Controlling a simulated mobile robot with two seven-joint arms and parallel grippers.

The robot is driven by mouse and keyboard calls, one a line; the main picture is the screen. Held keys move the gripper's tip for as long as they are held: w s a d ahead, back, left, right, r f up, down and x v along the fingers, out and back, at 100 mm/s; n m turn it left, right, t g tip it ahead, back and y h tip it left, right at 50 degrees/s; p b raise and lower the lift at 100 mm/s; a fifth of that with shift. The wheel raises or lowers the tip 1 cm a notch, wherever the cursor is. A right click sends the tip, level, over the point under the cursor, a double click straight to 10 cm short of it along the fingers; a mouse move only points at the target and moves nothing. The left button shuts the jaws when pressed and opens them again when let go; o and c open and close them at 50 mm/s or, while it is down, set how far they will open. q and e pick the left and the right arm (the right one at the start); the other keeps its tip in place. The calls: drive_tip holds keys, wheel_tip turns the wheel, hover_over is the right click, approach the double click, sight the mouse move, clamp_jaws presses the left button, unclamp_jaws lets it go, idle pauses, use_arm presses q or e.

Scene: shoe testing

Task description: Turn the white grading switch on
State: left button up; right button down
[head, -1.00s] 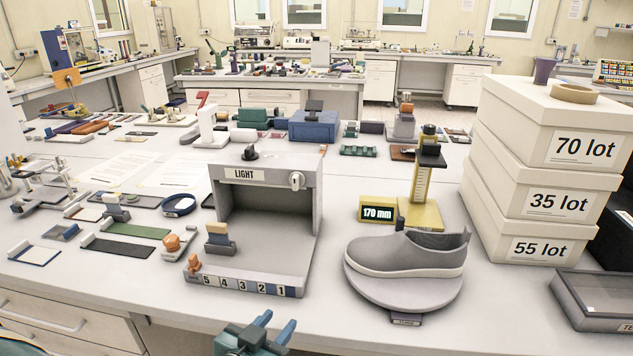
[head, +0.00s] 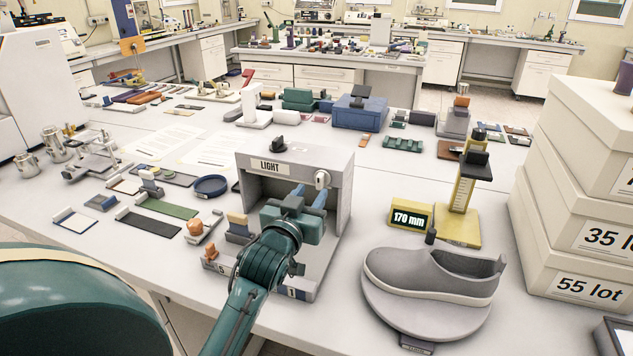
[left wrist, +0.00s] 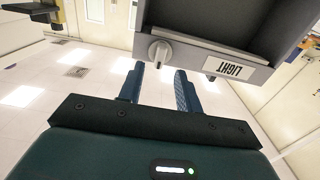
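The white switch (head: 322,179) is a round knob at the upper right of the front of the grey LIGHT box (head: 343,200). In the left wrist view the knob (left wrist: 160,52) shows beside the upside-down LIGHT label (left wrist: 229,68). My left gripper (head: 309,194) is in front of the box opening, just below the knob. Its two blue fingers are apart with nothing between them. In the left wrist view the open fingers (left wrist: 158,82) point toward the knob, which looks a short way beyond their tips. My right gripper is not in view.
A grey shoe (head: 430,275) on a round stand (head: 425,312) and a yellow gauge (head: 461,205) reading 170 mm are right of the box. Stacked lot boxes (head: 565,245) stand at far right. A black knob (head: 279,144) tops the box. Small tools lie to the left.

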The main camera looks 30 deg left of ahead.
sight(318, 183)
use_arm(q)
drive_tip(key=shift+x, duration=2.05)
drive_tip(key=shift+c, duration=0.3)
clamp_jaws()
